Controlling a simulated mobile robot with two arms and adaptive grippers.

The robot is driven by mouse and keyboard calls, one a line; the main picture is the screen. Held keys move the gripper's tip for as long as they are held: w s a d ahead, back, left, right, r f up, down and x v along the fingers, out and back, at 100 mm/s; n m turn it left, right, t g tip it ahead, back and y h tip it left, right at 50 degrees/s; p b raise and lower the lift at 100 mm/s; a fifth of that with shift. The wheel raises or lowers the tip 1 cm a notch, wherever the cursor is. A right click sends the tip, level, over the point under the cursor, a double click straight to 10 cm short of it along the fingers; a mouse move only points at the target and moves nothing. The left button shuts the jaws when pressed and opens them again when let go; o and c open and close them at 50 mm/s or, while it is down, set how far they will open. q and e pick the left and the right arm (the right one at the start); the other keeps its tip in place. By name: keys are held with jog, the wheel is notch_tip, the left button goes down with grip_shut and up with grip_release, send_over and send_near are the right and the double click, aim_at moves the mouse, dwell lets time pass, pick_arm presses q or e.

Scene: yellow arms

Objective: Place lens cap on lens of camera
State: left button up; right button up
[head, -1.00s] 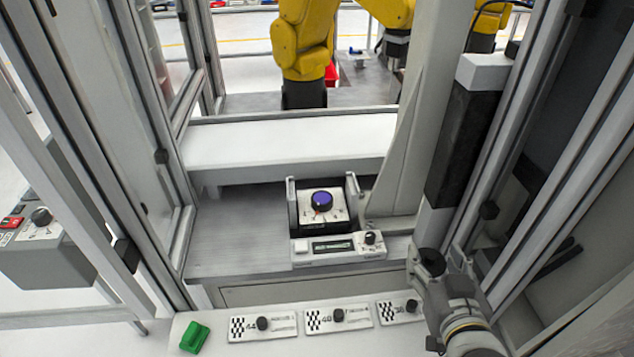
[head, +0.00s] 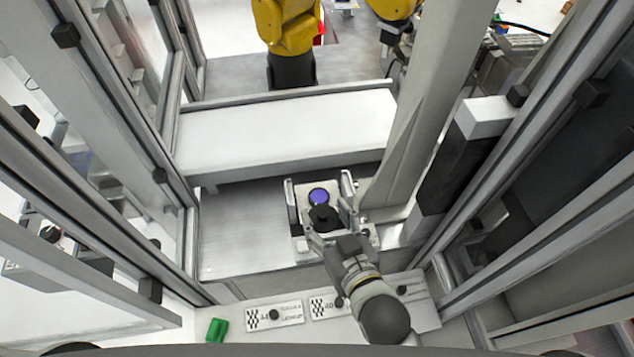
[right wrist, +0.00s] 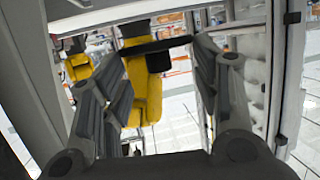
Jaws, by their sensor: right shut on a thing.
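The camera's round purple lens (head: 318,196) faces up from a white-topped unit (head: 304,212) in a small fixture on the grey bench. My right gripper (head: 325,232) is shut on a black lens cap (head: 322,216). The cap is just in front of the lens and overlaps its near edge in the head view. I cannot tell how high above the lens it is. In the right wrist view the cap (right wrist: 165,46) shows edge-on as a dark bar between the fingertips, its knob (right wrist: 158,62) pointing toward the palm. My left gripper is not in view.
Fixture side walls rise left and right of the camera, the right one (head: 347,188) close to my gripper. Marked plates (head: 262,319) with black knobbed caps and a green block (head: 217,329) lie on the front ledge. A grey post stands to the right. Yellow arms are behind.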

jog(key=w+f+b, duration=0.4)
jog(key=w+b, duration=0.1)
jog(key=w, duration=0.3)
jog(key=b, duration=0.7)
send_over(322, 202)
jog(key=f, duration=0.5)
jog(key=shift+s, duration=0.4)
jog(key=f+b, duration=0.4)
jog(key=shift+w, duration=0.4)
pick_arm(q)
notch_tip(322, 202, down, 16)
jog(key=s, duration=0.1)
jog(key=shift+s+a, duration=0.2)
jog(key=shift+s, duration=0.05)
pick_arm(e)
jog(key=shift+r, duration=0.1)
